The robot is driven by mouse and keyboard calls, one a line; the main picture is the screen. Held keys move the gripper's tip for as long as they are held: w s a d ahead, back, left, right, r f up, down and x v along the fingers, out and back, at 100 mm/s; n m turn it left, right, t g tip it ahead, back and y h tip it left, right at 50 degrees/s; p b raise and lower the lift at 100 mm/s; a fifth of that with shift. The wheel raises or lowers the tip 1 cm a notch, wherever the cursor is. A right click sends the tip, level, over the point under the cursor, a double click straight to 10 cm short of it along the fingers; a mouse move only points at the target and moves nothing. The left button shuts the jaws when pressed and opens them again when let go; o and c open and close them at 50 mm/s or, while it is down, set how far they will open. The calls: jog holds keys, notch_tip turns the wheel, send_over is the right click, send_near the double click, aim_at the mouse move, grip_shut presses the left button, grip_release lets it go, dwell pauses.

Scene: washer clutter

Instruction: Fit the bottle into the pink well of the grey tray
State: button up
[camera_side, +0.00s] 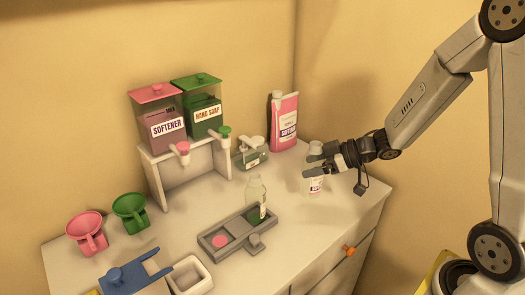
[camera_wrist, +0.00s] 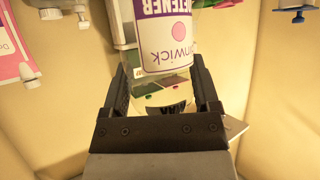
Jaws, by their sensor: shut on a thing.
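My gripper (camera_side: 318,167) is shut on a clear bottle (camera_side: 315,184) with a white label and a pink mark, upright at the right of the counter. I cannot tell whether its base touches the counter. In the wrist view, the bottle's label (camera_wrist: 165,35) with purple lettering and a pink dot shows beyond the fingers (camera_wrist: 165,95). The grey tray (camera_side: 205,244) lies at the front middle, left of my gripper and apart from it. Its pink well (camera_side: 220,242) is empty. A second clear bottle (camera_side: 256,192) with a green mark stands at the tray's far end.
Softener (camera_side: 167,125) and hand soap (camera_side: 207,115) dispensers stand on a white stand (camera_side: 160,175) behind the tray. A pink jug (camera_side: 284,122) is at the back.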

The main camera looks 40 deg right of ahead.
notch_tip(320, 180, up, 11)
jog(key=shift+f, duration=0.2)
jog(key=shift+w+a+r, duration=0.15)
jog(key=shift+w+a, duration=0.1)
jog(key=w+a, duration=0.4)
jog(key=a, duration=0.7)
jog(key=w+a, duration=0.5)
jog(key=a, duration=0.6)
notch_tip(320, 180, down, 12)
jog(key=shift+s+a+r, duration=0.2)
jog(key=shift+s+a, duration=0.05)
jog(key=shift+f, duration=2.2)
